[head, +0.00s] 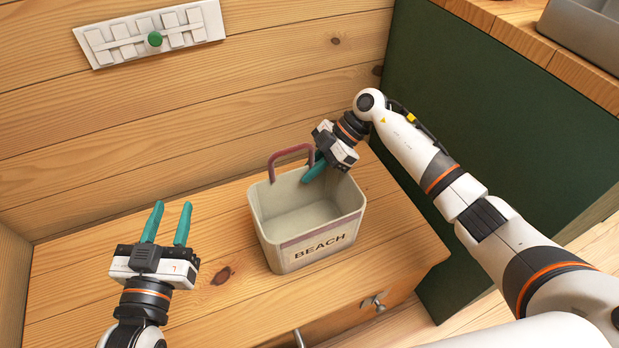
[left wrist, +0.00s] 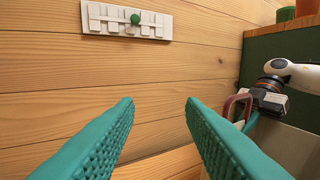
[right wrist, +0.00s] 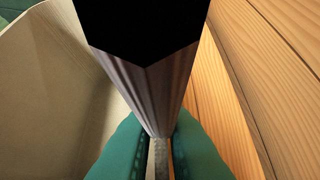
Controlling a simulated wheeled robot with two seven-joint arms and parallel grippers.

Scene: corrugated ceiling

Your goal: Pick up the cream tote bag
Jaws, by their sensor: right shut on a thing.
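The cream tote bag (head: 266,224) is box-shaped, with a dark red handle (head: 290,151) at its back and a BEACH label on its front. It stands upright and open-topped on the wooden cabinet top; I cannot tell whether its base is lifted. My right gripper (head: 311,172) reaches in from the right and is shut on the bag at its back side, by the handle. In the right wrist view the fingers (right wrist: 160,155) close around a dark, narrow strip of it. My left gripper (head: 169,220) is open and empty, left of the bag.
The wooden cabinet top (head: 90,285) is clear on the left. A plank wall stands behind, with a white rack and green knob (head: 154,39). A green panel (head: 470,120) rises at the right, with a grey tray (head: 585,35) above. Drawer handles (head: 377,302) show in front.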

